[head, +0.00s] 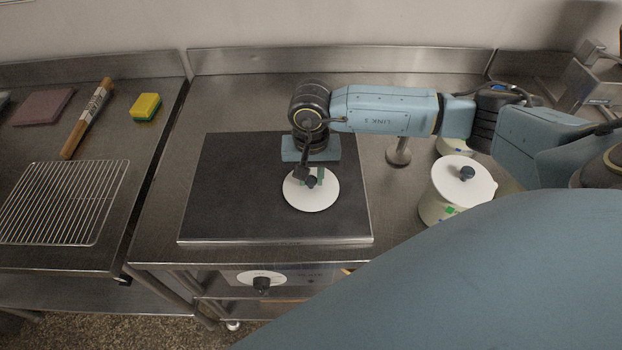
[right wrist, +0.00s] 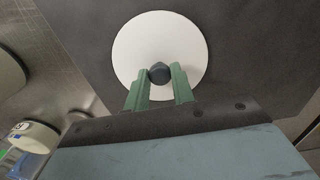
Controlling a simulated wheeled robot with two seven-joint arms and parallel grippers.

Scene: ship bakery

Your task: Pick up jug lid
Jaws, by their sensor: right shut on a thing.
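The jug lid (head: 311,195) is a white disc with a dark knob, over the dark plate in the head view. My right gripper (head: 313,182) points down at it. In the right wrist view the white lid (right wrist: 143,50) shows whole, and the green fingers of my right gripper (right wrist: 160,78) are shut on its dark knob (right wrist: 160,73). I cannot tell whether the lid touches the plate or hangs just above it. My left gripper is not in view.
The dark plate (head: 230,190) lies on the steel counter. A white jug with a lid (head: 465,179) stands to its right, with another partly hidden behind it. A wire rack (head: 62,203), yellow sponge (head: 146,107) and rolling pin (head: 88,118) lie on the left counter.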

